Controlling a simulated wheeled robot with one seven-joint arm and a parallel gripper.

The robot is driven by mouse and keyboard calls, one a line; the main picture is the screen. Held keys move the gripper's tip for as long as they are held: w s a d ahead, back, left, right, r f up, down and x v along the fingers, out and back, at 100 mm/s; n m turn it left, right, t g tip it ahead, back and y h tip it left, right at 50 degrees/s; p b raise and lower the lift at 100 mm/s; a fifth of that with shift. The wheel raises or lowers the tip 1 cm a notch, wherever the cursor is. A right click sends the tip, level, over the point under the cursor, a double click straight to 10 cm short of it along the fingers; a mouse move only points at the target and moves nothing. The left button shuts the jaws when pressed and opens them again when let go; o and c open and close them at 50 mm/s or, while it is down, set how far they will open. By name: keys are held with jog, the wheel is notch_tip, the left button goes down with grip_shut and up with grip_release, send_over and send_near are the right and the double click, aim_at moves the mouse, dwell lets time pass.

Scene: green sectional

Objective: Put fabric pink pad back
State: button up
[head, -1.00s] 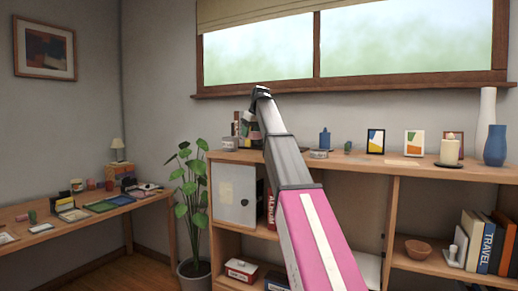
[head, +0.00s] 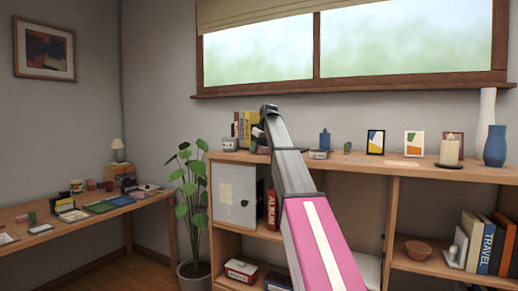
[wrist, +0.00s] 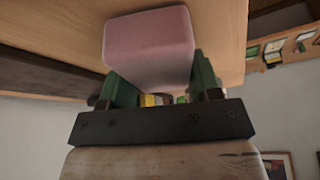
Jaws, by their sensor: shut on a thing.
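The pink pad (wrist: 150,45) is a soft-looking block with rounded edges in the wrist view. My gripper (wrist: 158,86) is shut on it, with one green finger at each side. The pad is over or against a wooden surface (wrist: 222,30); I cannot tell if they touch. In the head view my gripper (head: 259,136) is small and dark, at the end of my arm above the left part of the long shelf top (head: 400,164). The pad is not clear there.
Books (head: 245,128) and a small jar (head: 230,144) stand left of my gripper. A round tin (head: 318,154), a blue bottle (head: 324,140), frames (head: 376,142) and a candle (head: 449,150) stand to the right. A plant (head: 190,200) and a cluttered desk (head: 90,221) are left.

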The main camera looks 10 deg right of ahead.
jog(key=shift+f, duration=0.1)
jog(key=o, duration=1.2)
jog(key=v, duration=1.2)
jog(key=shift+w, duration=0.1)
